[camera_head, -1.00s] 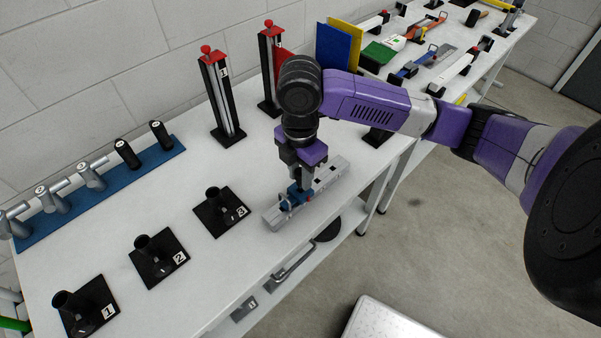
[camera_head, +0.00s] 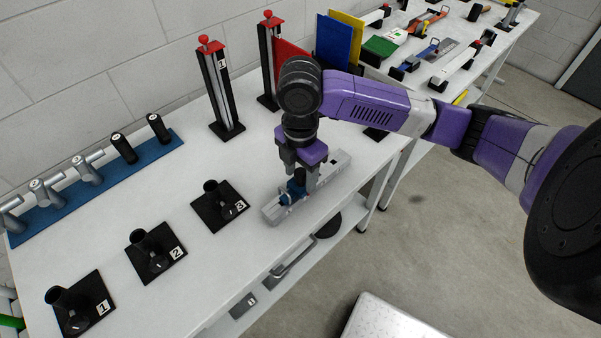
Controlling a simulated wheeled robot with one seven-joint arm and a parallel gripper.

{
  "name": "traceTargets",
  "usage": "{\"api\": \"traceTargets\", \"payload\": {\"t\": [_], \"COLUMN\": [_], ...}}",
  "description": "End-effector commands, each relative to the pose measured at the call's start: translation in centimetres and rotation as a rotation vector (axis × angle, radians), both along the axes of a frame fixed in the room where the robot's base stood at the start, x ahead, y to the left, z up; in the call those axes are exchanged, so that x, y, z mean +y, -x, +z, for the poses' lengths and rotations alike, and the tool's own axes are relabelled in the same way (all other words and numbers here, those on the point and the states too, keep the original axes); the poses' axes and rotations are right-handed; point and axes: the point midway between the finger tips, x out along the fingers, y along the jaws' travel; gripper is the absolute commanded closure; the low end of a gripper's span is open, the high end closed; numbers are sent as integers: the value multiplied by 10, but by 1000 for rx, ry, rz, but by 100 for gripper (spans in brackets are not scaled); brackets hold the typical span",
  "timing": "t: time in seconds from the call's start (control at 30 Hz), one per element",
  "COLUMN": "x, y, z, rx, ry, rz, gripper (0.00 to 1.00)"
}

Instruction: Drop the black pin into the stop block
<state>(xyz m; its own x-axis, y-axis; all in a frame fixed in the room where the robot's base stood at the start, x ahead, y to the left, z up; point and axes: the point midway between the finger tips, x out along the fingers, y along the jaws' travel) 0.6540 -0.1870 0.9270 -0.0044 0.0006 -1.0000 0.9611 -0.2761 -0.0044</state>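A long grey metal rail (camera_head: 333,166) lies near the bench's front edge, with a blue block (camera_head: 289,196) on it; this looks like the stop block. My gripper (camera_head: 299,174) points down over the blue block. A small dark upright piece stands between or just behind the fingers; I cannot tell whether it is the black pin or whether the fingers grip it. Two black cylinders (camera_head: 123,147) (camera_head: 158,127) stand at the right end of a blue rack (camera_head: 98,188) at the left; either could be a black pin.
Black numbered holders with short tubes, 1 (camera_head: 72,304), 2 (camera_head: 155,252) and 3 (camera_head: 219,205), stand left of the rail. Two red-topped posts (camera_head: 219,90) (camera_head: 268,60) stand behind. Red, blue and yellow panels (camera_head: 335,42) are at the back. Bare bench lies between rack and holders.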

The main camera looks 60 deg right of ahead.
Motion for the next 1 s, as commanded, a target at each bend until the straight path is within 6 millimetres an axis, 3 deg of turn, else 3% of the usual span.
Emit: {"api": "traceTargets", "payload": {"t": [0.27, 0.7, 1.0], "x": [0, 0, 0], "y": [0, -1, 0], "z": [10, 72, 78], "rx": [-1, -1, 0], "ry": [0, 0, 0], "rz": [2, 1, 0], "gripper": [47, 47, 47]}}
